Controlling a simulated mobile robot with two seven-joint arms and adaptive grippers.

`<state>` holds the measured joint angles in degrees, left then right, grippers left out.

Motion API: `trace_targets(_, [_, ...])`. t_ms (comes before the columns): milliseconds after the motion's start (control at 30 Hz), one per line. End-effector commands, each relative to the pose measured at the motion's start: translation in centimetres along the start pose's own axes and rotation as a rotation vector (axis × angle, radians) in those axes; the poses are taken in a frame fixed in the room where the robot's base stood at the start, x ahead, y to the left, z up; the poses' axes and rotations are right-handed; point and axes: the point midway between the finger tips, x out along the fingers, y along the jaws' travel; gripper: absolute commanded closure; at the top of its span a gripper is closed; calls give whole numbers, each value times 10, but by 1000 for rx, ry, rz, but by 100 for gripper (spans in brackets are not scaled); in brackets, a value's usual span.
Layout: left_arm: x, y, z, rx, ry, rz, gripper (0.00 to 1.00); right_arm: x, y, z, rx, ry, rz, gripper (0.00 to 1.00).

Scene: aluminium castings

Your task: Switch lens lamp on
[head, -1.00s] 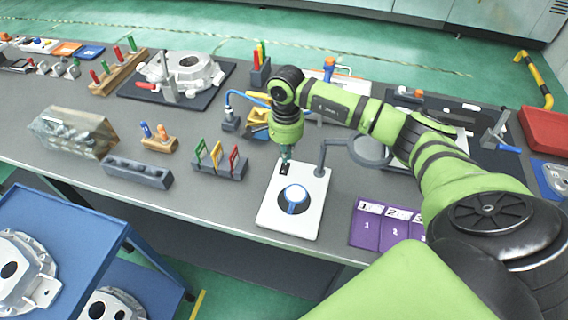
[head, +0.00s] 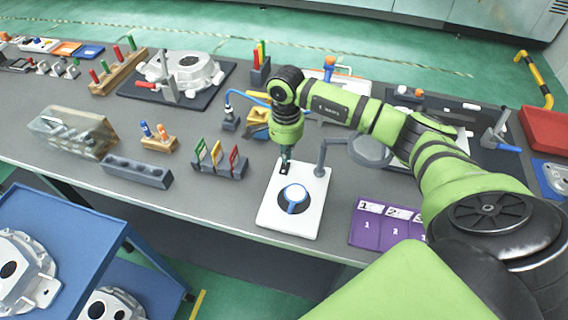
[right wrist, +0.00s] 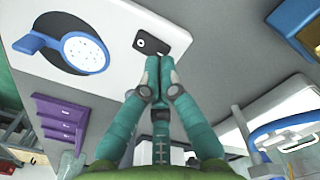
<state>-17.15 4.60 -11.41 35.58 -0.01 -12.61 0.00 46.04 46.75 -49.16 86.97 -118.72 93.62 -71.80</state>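The lens lamp has a white base plate (head: 305,222) on the bench, with a grey post (head: 320,158) and a round grey lens head (head: 370,150) reaching right. A small black switch (head: 284,169) with a white dot sits at the plate's back left; it also shows in the right wrist view (right wrist: 172,38). My right gripper (head: 285,159) points down right at the switch. In the right wrist view its fingertips (right wrist: 158,62) are together, with nothing between them. I cannot tell whether they touch the switch. My left gripper is not in view.
A blue-handled round white piece (head: 294,194) lies on a dark disc on the plate. A rack with coloured tags (head: 219,165) stands left, a purple numbered mat (head: 367,231) right. A blue cart (head: 60,240) stands at front left. The bench front between rack and plate is clear.

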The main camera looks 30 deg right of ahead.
Motion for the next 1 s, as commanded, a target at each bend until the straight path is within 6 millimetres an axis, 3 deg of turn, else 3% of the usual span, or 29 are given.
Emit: trace_targets(1000, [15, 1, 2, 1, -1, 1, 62, 16, 0, 0, 1, 0, 0, 100])
